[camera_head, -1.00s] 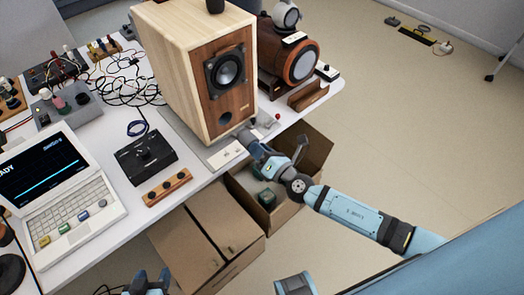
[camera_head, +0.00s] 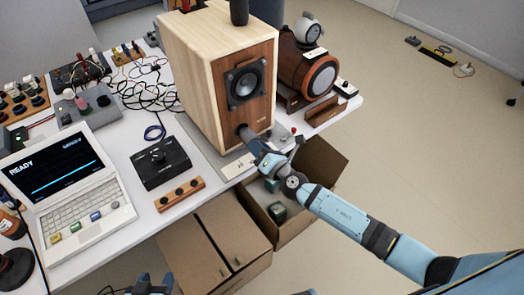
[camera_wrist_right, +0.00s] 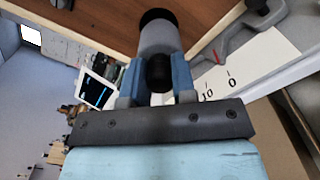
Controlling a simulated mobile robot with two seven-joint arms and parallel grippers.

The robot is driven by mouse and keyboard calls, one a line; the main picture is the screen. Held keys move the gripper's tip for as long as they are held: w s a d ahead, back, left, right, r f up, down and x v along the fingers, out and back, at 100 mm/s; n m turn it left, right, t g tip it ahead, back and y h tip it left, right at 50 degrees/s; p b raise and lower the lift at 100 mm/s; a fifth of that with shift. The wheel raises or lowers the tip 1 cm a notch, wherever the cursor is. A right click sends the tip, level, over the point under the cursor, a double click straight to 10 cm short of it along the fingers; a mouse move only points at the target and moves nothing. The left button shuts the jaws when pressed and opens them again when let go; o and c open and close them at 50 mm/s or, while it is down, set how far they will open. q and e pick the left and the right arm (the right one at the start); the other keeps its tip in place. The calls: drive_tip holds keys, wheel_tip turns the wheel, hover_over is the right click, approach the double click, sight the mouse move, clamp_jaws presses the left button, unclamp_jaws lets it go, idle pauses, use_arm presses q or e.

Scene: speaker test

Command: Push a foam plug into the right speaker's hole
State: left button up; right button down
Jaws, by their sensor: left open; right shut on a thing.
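The wooden speaker (camera_head: 195,85) stands on the table, with a driver above and a round hole low on its brown front. My right gripper (camera_head: 256,147) is at that hole, shut on a grey foam plug (camera_head: 246,135). In the right wrist view the plug (camera_wrist_right: 158,42) is a grey cylinder between the blue fingers (camera_wrist_right: 155,75). Its far end meets the dark hole (camera_wrist_right: 158,16); how deep it sits I cannot tell. My left gripper (camera_head: 152,284) is open and empty at the bottom edge, away from the speaker.
A laptop (camera_head: 65,180), a black control box (camera_head: 160,160) and a wooden strip with knobs (camera_head: 180,195) are left of the speaker. A brown round speaker (camera_head: 318,78) stands behind right. An open cardboard box (camera_head: 318,165) is below my right forearm. Cables lie at the back left.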

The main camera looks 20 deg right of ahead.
sight(248, 136)
drive_tip(key=shift+w, duration=0.1)
idle(0.3)
drive_tip(key=shift+w+r, duration=0.1)
idle(0.6)
drive_tip(key=shift+b, duration=0.35)
idle(0.5)
idle(0.5)
drive_tip(key=shift+x, duration=0.95)
drive_tip(key=shift+w+a, duration=0.2)
drive_tip(key=shift+w, duration=0.3)
drive_tip(key=shift+b, duration=0.3)
idle(0.5)
drive_tip(key=shift+x, duration=1.05)
